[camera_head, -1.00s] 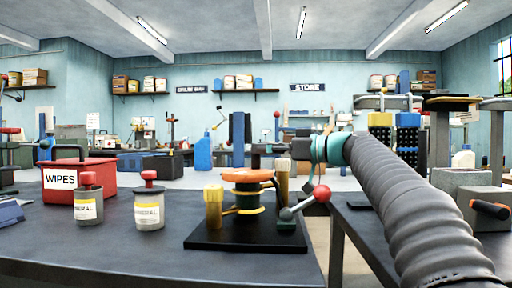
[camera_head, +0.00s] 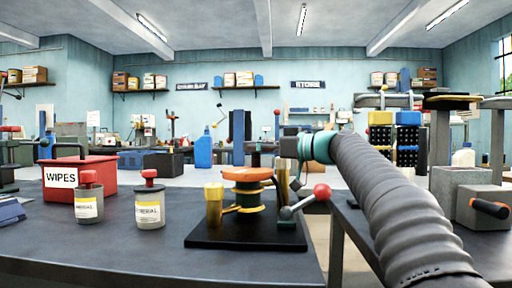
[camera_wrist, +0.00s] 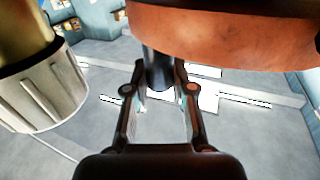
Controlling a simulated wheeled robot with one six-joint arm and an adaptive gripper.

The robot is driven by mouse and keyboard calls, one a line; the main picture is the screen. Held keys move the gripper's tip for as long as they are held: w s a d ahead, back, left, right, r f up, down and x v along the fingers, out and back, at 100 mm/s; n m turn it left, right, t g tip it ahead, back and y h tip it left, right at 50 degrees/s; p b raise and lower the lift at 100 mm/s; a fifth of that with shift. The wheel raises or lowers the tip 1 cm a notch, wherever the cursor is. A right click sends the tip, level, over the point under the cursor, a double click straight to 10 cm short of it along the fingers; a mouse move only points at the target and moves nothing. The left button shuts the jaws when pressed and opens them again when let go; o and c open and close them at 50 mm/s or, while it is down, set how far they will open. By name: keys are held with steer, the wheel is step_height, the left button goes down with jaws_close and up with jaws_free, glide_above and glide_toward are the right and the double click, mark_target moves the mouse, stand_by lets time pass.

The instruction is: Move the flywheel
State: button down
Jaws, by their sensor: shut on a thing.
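The flywheel is an orange disc (camera_head: 248,174) on a stand with a black base plate (camera_head: 230,236) on the near table. In the wrist view the disc (camera_wrist: 230,32) fills the upper right and a dark shaft (camera_wrist: 158,70) juts from it. My gripper (camera_wrist: 160,90) has one finger on each side of this shaft and is shut on it. In the head view my gripper (camera_head: 262,149) is just above the disc, coming from the right, small and partly hard to make out. The disc sits level on the stand.
A brass post (camera_head: 213,207) stands left of the disc; a brass and pale cylinder (camera_wrist: 40,85) is close beside my gripper. A red-knobbed lever (camera_head: 321,191) is at the stand's right. Two canisters (camera_head: 150,207) and a red wipes box (camera_head: 100,176) stand left.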

steer(key=shift+r, duration=0.1)
steer(key=n+g+p, duration=0.2)
steer(key=a+g+y+p, duration=0.1)
steer(key=g+p, duration=0.1)
steer(key=shift+w+r+n, duration=0.2)
steer(key=shift+w+n, duration=0.05)
steer(key=shift+n, duration=0.15)
steer(key=shift+a+n+g+p, duration=0.25)
steer(key=shift+n+g+p, duration=0.35)
steer(key=shift+g, duration=0.4)
steer(key=shift+f, duration=0.25)
steer(key=shift+s, duration=0.1)
steer(key=c, duration=1)
jaws_free()
steer(key=shift+o, duration=0.2)
steer(key=shift+f, duration=0.1)
